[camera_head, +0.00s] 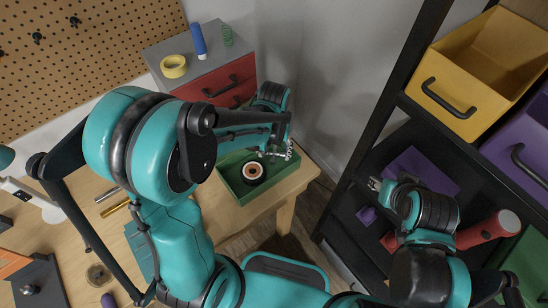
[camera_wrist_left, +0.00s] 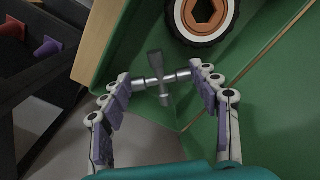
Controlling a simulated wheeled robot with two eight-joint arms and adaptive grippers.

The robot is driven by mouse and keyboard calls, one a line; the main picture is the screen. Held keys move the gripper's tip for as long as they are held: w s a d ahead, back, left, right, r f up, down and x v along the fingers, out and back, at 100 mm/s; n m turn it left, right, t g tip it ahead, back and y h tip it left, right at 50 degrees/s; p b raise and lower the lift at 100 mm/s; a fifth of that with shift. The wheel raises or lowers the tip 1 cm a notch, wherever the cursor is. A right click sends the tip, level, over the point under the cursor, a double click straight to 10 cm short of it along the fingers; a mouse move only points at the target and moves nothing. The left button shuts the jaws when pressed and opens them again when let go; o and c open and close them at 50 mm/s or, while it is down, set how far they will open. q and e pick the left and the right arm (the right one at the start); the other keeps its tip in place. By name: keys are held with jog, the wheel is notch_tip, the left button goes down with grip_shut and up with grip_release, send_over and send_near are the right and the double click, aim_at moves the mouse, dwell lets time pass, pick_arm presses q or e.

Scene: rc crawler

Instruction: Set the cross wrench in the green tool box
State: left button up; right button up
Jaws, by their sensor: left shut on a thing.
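The green tool box (camera_head: 228,183) stands on the right end of the wooden workbench. A black wheel with an orange hub (camera_head: 253,172) lies in it. My left gripper (camera_head: 277,153) is over the box's right side, beside the wheel. In the left wrist view, the left gripper (camera_wrist_left: 162,82) is shut on the small grey cross wrench (camera_wrist_left: 157,68), one bar spanning between the fingers. The green box (camera_wrist_left: 255,75) and the wheel (camera_wrist_left: 201,18) show behind it. I cannot tell whether the wrench touches the box. My right gripper (camera_head: 377,185) is by the dark shelf, its jaws unclear.
A red drawer cabinet (camera_head: 225,82) with yellow tape (camera_head: 173,66) and a blue cylinder (camera_head: 198,40) stands behind the box. A dark shelf with a yellow bin (camera_head: 490,60) and a purple bin (camera_head: 520,135) is at the right. Tools lie on the bench at left.

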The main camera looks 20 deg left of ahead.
aim_at(274, 155)
pick_arm(q)
notch_tip(274, 155, down, 4)
jog(key=shift+r+b, duration=0.15)
jog(key=shift+b, duration=0.35)
jog(key=o, duration=1.2)
jog(key=shift+c, duration=0.2)
